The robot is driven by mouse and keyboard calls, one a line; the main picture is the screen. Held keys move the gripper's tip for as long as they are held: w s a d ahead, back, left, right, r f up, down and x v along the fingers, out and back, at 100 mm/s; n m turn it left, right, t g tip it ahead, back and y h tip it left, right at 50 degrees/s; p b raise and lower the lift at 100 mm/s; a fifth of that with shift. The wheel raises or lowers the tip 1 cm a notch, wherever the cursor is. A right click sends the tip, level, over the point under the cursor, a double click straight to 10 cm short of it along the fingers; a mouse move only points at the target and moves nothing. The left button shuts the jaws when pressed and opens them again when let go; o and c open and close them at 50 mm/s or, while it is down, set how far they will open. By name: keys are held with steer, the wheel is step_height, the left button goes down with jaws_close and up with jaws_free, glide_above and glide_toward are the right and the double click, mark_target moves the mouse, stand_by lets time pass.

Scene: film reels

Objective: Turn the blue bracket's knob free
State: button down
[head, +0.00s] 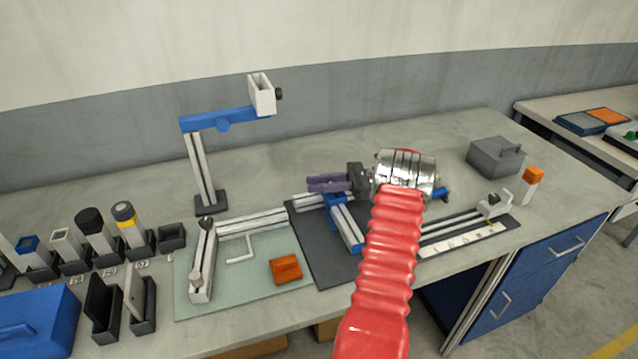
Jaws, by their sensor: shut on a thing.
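A blue bracket (345,226) with a pale metal bar lies on the dark mat (310,250) in the middle of the bench. My gripper (313,184), with dark purple fingers pointing left, is directly above the bracket's far end in the picture. Its fingers are close together, shut on the bracket's knob, which they hide. I cannot see how far the knob is turned. Another blue arm (205,122) with a blue knob below it tops an upright stand at the back left, apart from my gripper.
A pale green mat (215,290) at the left carries metal bars, a bent rod (240,248) and an orange block (285,268). Several holders stand at the far left by a blue box (38,322). A grey box (496,156) stands at the back right. Bare bench lies behind my gripper.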

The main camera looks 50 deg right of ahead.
steer(key=shift+s+n+g+y, duration=0.1)
steer(key=shift+n+g+y, duration=0.2)
steer(key=c, duration=1.5)
jaws_free()
step_height(320, 180, up, 10)
